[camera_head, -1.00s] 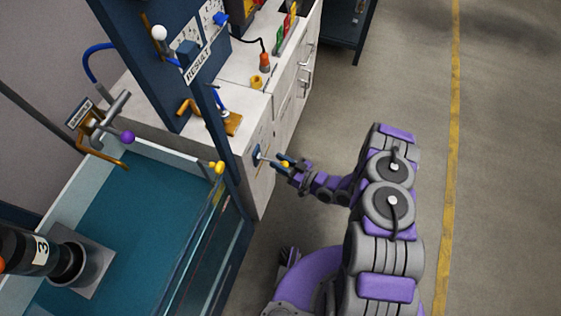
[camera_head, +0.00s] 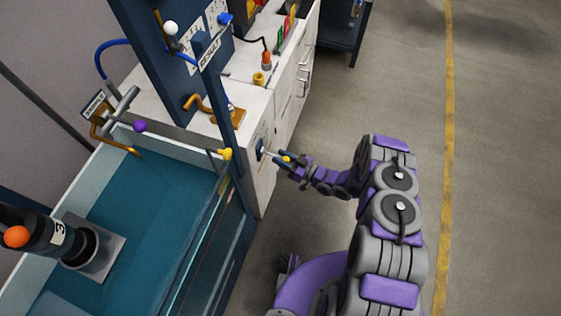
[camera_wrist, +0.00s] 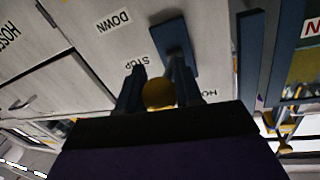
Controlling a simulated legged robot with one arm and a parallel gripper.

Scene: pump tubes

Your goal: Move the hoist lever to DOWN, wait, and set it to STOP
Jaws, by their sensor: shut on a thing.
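The hoist lever's blue plate (camera_head: 261,149) is on the end face of the pale cabinet. It also shows in the wrist view (camera_wrist: 171,36), and the lever's yellow knob (camera_wrist: 158,93) is between the fingers there. My gripper (camera_head: 284,160) is shut on the knob, its fingers on either side of it in the wrist view (camera_wrist: 160,88). The fingers hide part of the lever stem. Upside-down DOWN (camera_wrist: 113,21) and STOP (camera_wrist: 139,62) labels show left of the plate. I cannot tell for sure which label the lever points to.
A teal-floored tank (camera_head: 140,200) with a black cylinder marked 3 (camera_head: 55,237) is at the left. A yellow-knobbed handle (camera_head: 226,153) is close to the lever. A dark blue post stands beside the cabinet. The floor to the right is clear.

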